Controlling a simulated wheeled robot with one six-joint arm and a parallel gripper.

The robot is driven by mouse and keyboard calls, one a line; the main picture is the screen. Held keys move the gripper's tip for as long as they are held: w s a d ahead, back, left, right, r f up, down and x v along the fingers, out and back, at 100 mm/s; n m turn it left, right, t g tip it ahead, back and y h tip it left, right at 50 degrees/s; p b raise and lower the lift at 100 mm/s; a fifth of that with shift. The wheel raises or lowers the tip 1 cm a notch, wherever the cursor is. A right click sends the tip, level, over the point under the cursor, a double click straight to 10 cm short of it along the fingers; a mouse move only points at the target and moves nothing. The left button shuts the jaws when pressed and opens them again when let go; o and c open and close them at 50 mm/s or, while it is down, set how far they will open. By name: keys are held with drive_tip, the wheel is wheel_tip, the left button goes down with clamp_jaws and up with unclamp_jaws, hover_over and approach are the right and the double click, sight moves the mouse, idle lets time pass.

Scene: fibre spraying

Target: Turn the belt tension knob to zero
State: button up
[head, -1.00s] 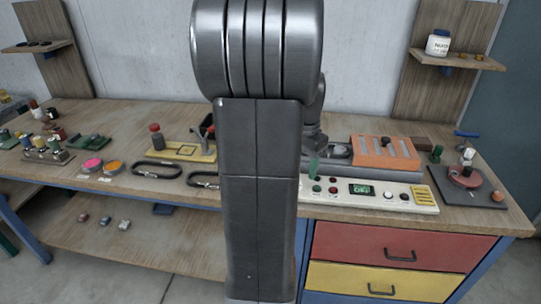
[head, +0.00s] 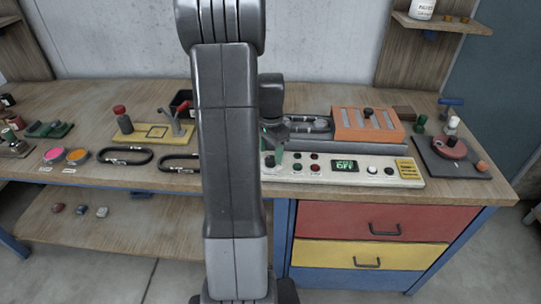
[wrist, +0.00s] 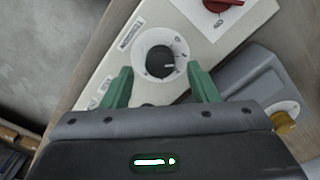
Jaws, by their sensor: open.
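The tension knob (wrist: 160,60) is black with a white pointer line and sits on a round white dial on the cream control panel (wrist: 110,65). In the wrist view its pointer points to the right, with a small mark at the dial's upper right that looks like a 0. My gripper (wrist: 158,73) is open, with one green finger on each side of the knob's near edge. I cannot tell whether they touch it. In the head view my arm partly covers the panel (head: 300,177), and the gripper is over its left end.
The panel has a green display reading OFF (head: 344,165) and small buttons. A red knob (wrist: 222,5) shows at the wrist view's top. An orange slotted box (head: 367,126) stands behind the panel. A red round device (head: 450,148) is to the right. Black carabiners (head: 125,156) lie left.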

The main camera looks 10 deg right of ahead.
sight(271, 161)
drive_tip(key=shift+f, duration=1.35)
drive_tip(key=c, duration=1)
drive_tip(key=shift+n, duration=0.4)
drive_tip(key=n+b, duration=0.1)
drive_tip(key=n, duration=0.2)
drive_tip(key=shift+n, duration=0.3)
drive_tip(key=shift+n+b, duration=0.3)
drive_tip(key=shift+n, duration=1.9)
